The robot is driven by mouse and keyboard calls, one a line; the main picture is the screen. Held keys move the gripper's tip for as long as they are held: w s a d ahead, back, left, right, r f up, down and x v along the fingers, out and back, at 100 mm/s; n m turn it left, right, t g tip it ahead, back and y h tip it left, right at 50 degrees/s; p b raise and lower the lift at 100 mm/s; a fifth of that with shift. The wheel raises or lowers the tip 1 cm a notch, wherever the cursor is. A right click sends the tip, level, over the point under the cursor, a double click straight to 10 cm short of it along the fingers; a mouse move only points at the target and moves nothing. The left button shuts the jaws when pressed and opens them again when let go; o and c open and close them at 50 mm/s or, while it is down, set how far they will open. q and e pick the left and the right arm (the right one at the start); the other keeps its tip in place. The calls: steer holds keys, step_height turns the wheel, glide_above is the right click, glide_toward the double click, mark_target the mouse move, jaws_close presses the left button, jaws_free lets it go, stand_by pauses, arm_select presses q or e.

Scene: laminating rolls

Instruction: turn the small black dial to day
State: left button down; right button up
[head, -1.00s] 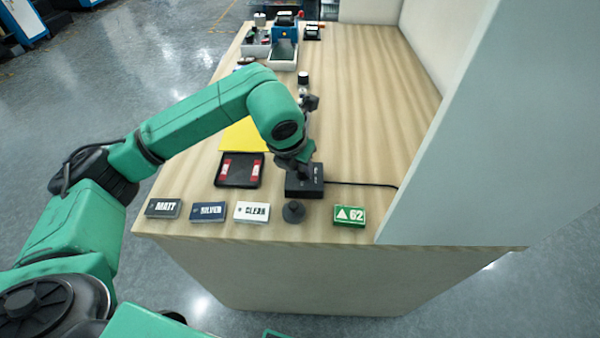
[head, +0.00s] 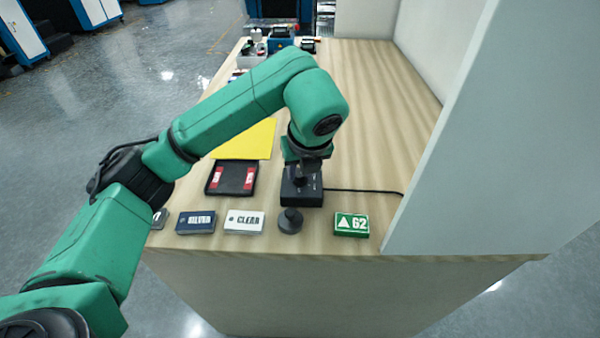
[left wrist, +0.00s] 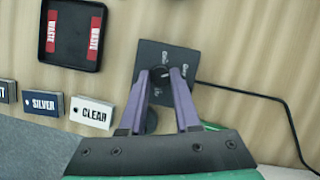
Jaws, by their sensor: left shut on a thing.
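The small black dial (left wrist: 160,76) sits on top of a black box (left wrist: 150,56) with pale lettering around it, too small to read surely. In the left wrist view my left gripper (left wrist: 161,73) has one finger on each side of the dial and is shut on it. In the head view my left gripper (head: 303,176) points down onto the black box (head: 302,198), and the gripper and wrist largely hide the dial. Which mark the dial points to cannot be told. My right gripper is not in view.
A cable (head: 360,190) runs right from the box. A round black object (head: 290,221) stands just in front. Labelled blocks, SILVER (head: 196,222), CLEAR (head: 244,221) and green 62 (head: 351,225), line the front edge. A black waste tray (head: 231,191) lies left. A wall panel (head: 450,180) stands right.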

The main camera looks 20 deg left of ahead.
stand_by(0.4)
arm_select(q)
steer(key=c, duration=0.6)
jaws_free()
steer(key=shift+c, duration=0.2)
steer(key=shift+r, duration=0.1)
steer(key=p+v, duration=0.2)
steer(key=v, duration=1.2)
steer(key=shift+r, duration=0.2)
